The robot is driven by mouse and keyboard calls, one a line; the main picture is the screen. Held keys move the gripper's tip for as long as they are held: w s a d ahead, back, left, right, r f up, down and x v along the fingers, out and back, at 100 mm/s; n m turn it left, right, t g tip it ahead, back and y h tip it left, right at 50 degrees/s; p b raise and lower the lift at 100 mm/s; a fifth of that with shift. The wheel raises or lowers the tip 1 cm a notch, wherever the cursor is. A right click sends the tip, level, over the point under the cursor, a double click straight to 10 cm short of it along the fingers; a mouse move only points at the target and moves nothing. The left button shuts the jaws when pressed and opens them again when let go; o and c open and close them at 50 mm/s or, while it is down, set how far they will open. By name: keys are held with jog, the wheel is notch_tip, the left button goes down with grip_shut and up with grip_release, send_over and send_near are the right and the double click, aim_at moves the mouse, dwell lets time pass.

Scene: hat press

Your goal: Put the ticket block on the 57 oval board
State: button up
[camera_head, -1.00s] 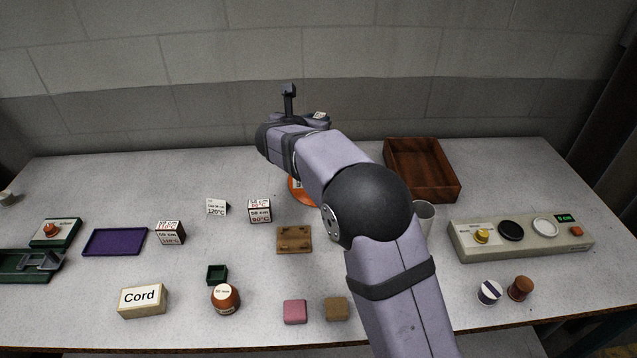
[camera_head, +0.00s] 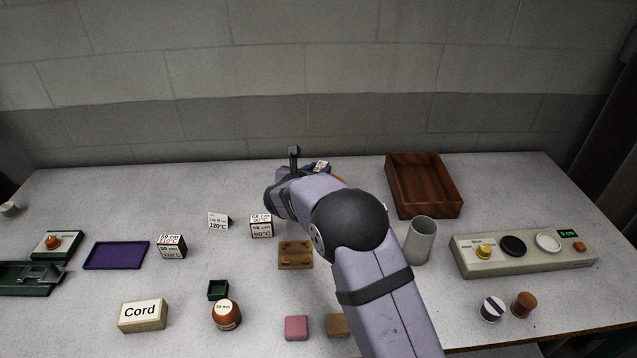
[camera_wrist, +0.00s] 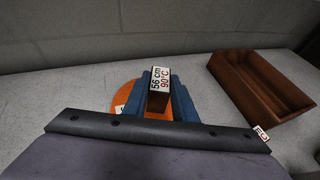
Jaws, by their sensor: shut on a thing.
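My gripper (camera_wrist: 158,98) is shut on the ticket block (camera_wrist: 160,80), a small dark red-brown block with a white label reading "56 cm 90°C". Its blue fingers stand on either side of the block. In the head view the block's label (camera_head: 321,166) shows just beyond my wrist, towards the back of the table. An orange rounded board (camera_wrist: 125,96) lies behind and below the fingers in the wrist view, with a white tag partly hidden at its near left. No number 57 is readable on it. The arm hides most of it in the head view.
A brown wooden tray (camera_head: 424,187) stands to the right, and a grey cup (camera_head: 420,240) stands in front of it. Label blocks (camera_head: 261,226) and (camera_head: 171,246) and a folded card (camera_head: 219,220) stand left of the arm. A small wooden board (camera_head: 295,255) lies nearer.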

jog(key=shift+f, duration=2.05)
jog(key=shift+f, duration=0.2)
jog(key=o, duration=1)
jog(key=shift+o, duration=0.2)
jog(key=shift+r, duration=0.25)
jog(key=b+v, duration=0.1)
jog(key=v, duration=1.1)
jog(key=shift+b, duration=0.4)
jog(key=shift+d, duration=0.1)
